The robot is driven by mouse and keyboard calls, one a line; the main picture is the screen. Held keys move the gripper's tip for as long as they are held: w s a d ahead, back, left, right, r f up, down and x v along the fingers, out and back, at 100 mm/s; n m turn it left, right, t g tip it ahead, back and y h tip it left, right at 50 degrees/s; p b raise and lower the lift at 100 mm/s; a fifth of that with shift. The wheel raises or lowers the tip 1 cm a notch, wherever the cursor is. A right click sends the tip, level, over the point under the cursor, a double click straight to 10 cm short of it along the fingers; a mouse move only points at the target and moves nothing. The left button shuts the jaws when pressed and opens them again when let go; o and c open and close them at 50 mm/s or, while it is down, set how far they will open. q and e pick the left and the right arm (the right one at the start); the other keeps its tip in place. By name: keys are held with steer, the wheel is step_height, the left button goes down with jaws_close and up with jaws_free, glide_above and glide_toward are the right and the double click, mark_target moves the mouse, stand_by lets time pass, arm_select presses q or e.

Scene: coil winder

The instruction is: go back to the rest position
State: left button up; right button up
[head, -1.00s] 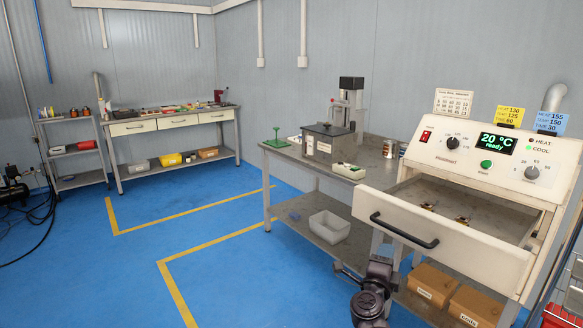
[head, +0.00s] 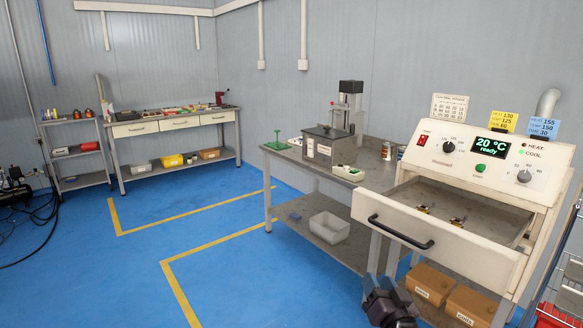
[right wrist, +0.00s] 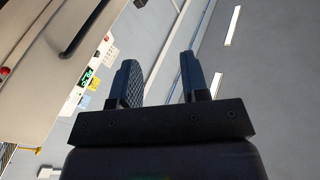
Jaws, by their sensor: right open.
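My right arm shows at the bottom of the head view, in front of the oven's lower shelf; its gripper fingers are not clearly made out there. In the right wrist view my right gripper (right wrist: 160,85) is open, with nothing between its two fingers. My left gripper is not in view. The cream oven (head: 484,172) stands at the right with its drawer (head: 430,238) pulled out. Small metal-coloured parts (head: 425,209) lie in the drawer. The oven display (head: 491,147) reads 20 °C ready.
A grey bench (head: 375,180) holds a dark box-shaped machine (head: 328,146) and a green stand (head: 277,142). A grey bin (head: 329,227) sits on its lower shelf. Cardboard boxes (head: 430,284) lie under the oven. The blue floor (head: 110,270) at left is clear.

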arm_select(q)
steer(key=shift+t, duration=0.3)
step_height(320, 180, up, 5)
steer(key=p, duration=0.4)
steer(key=shift+p, duration=0.35)
arm_select(e)
steer(key=s+d+f+n+g, duration=0.1)
steer(key=s+f, duration=0.4)
steer(key=s, duration=0.7)
steer(key=s+d+f+n+g+h, duration=0.1)
steer(key=s+d+f+g, duration=0.3)
steer(key=s, duration=0.9)
steer(key=s+d+f+n+g+h, duration=0.1)
steer(key=s+f, duration=0.5)
steer(key=s, duration=0.7)
steer(key=shift+d+f+n+g, duration=0.3)
steer(key=shift+d+n+g, duration=0.3)
steer(key=shift+d+g, duration=0.3)
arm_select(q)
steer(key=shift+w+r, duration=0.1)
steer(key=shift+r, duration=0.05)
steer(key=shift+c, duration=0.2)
